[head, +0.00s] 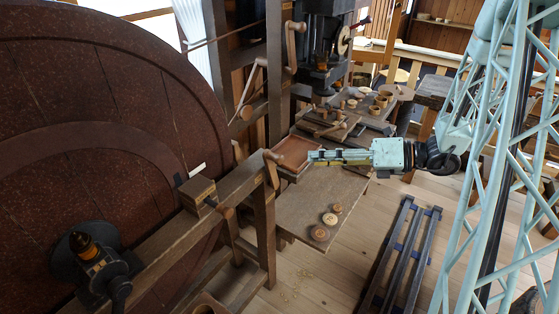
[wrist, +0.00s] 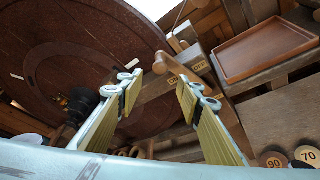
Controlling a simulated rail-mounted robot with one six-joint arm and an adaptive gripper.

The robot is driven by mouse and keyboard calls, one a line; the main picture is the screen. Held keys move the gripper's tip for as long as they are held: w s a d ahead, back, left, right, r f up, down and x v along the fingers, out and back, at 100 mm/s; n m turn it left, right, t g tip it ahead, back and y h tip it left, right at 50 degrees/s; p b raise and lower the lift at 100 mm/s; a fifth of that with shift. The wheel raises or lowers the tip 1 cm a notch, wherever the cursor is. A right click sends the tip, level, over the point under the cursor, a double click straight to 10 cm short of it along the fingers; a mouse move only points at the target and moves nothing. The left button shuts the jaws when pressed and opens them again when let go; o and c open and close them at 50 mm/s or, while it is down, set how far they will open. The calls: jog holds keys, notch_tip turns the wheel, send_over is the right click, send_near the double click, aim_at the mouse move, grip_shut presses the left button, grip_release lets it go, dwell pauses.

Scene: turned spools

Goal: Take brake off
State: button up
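A wooden lever with a rounded knob (head: 272,157) stands at the end of the wooden beam (head: 236,186) beside the large red-brown wheel (head: 90,130). A wooden block (head: 197,192) sits on that beam near the wheel's face. My gripper (head: 312,158) points left towards the lever, with a gap between them in the head view. In the wrist view my gripper (wrist: 160,88) has its two yellow-padded fingers apart with nothing held. The lever (wrist: 172,66) shows beyond the fingertips, between them and partly behind the right one.
A shallow brown tray (head: 296,154) lies on the bench, also in the wrist view (wrist: 265,50). Round wooden discs (head: 320,233) lie on the bench's near end. A dark slatted rack (head: 402,255) stands on the floor. Another crank handle (head: 293,45) rises behind.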

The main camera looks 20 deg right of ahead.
aim_at(283, 160)
jog(key=shift+a, duration=0.1)
jog(key=shift+b+x, duration=0.55)
jog(key=shift+x, duration=6.25)
jog(key=shift+r, duration=0.1)
grip_shut()
